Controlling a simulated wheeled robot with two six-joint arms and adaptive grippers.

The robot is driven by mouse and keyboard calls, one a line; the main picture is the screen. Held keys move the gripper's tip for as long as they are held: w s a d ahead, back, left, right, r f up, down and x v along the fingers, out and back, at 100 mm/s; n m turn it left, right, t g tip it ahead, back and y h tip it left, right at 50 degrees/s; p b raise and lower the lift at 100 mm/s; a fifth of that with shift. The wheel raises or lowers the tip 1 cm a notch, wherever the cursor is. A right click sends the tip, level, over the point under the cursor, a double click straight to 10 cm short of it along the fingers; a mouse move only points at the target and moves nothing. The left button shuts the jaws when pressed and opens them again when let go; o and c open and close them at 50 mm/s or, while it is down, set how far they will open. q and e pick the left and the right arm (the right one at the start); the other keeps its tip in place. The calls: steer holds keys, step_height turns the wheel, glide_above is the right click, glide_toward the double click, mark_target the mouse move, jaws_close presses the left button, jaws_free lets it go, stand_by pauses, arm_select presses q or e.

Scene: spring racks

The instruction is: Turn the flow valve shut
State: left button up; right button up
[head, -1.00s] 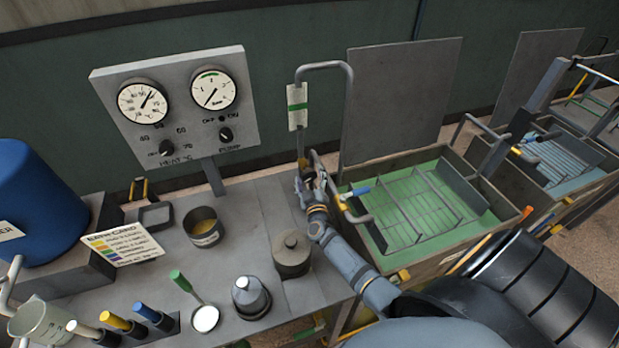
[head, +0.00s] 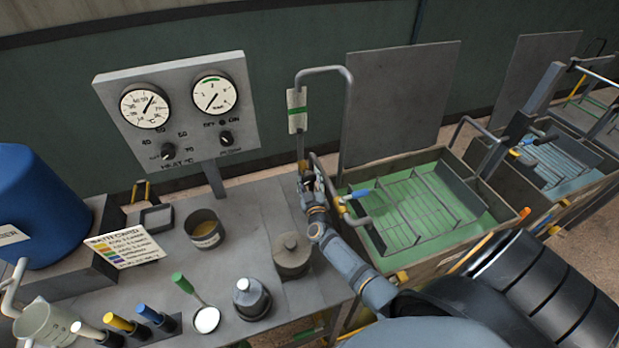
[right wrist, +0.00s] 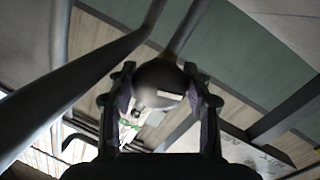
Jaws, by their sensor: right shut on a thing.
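The flow valve's dark round knob (right wrist: 160,84) shows in the right wrist view, with a pale mark across its face. My right gripper (right wrist: 160,98) has one finger on each side of the knob and is shut on it. In the head view my right gripper (head: 308,182) is at the foot of the bent grey pipe (head: 324,70), at the bench's back right. There it hides most of the valve. My left gripper is not in view.
A gauge panel (head: 185,70) stands at the back left. The green-liquid tank (head: 415,205) is right of my right forearm. A lidded pot (head: 291,256), a tin (head: 204,229) and a blue drum (head: 38,210) stand on the bench.

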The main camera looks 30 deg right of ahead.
steer(key=m+p, duration=0.2)
steer(key=shift+r+m, duration=0.2)
steer(key=shift+m, duration=0.1)
steer(key=shift+m+y+p, duration=0.5)
steer(key=shift+m+p, duration=0.1)
steer(key=shift+m, duration=0.6)
steer(key=shift+a+f+m+g+p, duration=0.1)
steer(key=shift+m+g+p, duration=0.25)
steer(key=shift+m, duration=0.85)
steer(key=shift+m+y, duration=0.5)
steer(key=shift+m, duration=0.6)
steer(key=shift+f+m+y, duration=0.1)
steer(key=shift+m+y, duration=0.2)
steer(key=shift+m, duration=0.5)
steer(key=shift+m+y+b, duration=0.3)
steer(key=shift+m+b, duration=0.1)
steer(key=shift+m, duration=0.7)
steer(key=shift+a+m+y+b, duration=0.1)
steer(key=shift+m+y+b, duration=0.5)
steer(key=shift+m+b, duration=0.95)
steer(key=shift+m+p, duration=0.35)
steer(key=shift+m, duration=0.1)
